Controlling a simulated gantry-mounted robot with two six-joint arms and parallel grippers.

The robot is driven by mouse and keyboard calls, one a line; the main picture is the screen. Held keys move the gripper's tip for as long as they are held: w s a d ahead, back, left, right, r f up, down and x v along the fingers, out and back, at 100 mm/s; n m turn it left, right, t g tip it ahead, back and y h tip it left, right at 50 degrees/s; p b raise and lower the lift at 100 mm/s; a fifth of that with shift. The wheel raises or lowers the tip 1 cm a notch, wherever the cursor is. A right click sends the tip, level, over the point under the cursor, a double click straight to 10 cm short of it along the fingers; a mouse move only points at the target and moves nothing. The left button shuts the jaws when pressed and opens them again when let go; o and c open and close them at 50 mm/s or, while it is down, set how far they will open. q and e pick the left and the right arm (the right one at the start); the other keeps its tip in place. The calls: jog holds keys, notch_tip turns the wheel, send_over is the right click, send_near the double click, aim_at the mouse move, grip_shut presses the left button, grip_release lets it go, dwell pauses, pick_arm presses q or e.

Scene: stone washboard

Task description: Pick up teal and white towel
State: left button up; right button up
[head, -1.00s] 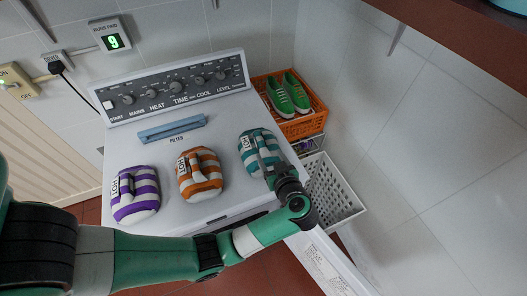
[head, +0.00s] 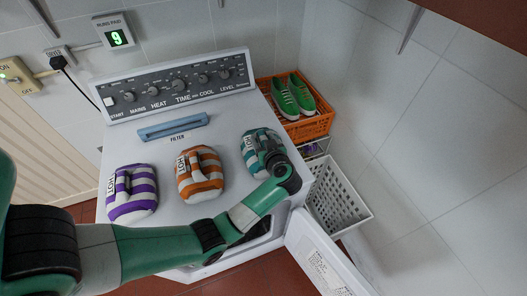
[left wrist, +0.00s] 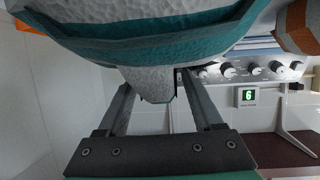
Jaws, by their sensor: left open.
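The teal and white towel (head: 257,142) is a rolled, striped bundle on the right of the white machine top. It also fills the upper part of the left wrist view (left wrist: 150,50), very close to the camera. My left gripper (head: 268,150) is at the towel's right side in the head view, covering part of it. In the left wrist view my left gripper (left wrist: 155,90) is open, with a finger on each side of the towel's lower bulge. Whether the fingers touch the cloth cannot be told. My right gripper is not in view.
A purple towel (head: 133,192) and an orange towel (head: 199,172) lie to the left on the machine top (head: 225,140). An orange crate (head: 311,127) with green shoes (head: 293,97) stands behind right. A white basket (head: 337,199) is below it. The machine's door (head: 322,262) hangs open in front.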

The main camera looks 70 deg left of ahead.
pick_arm(q)
grip_shut()
jog(key=shift+r, duration=0.15)
dwell(1.3)
